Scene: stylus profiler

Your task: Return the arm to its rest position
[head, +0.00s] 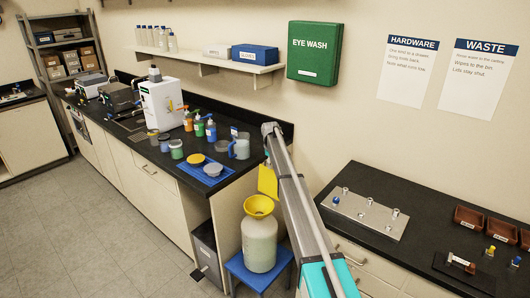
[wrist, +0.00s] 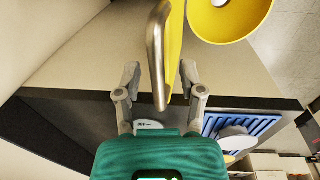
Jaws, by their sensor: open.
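In the wrist view my gripper (wrist: 160,75) is open, with its two grey fingers spread apart. A curved steel bar (wrist: 157,50) with a yellow piece (wrist: 175,45) along its side shows between the fingers; I cannot tell whether either finger touches it. In the head view my arm reaches from the bottom edge up toward the right end of the dark bench (head: 180,150). A yellow flat piece (head: 267,182) shows beside the arm there. The gripper's fingers cannot be made out in the head view.
A carboy (head: 260,245) with a yellow funnel (head: 258,206) stands on a blue stand (head: 240,273) close to my arm. A blue tray (head: 218,181), a clear jug (head: 241,149) and several bottles are on the bench. A second bench (head: 430,222) is at right.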

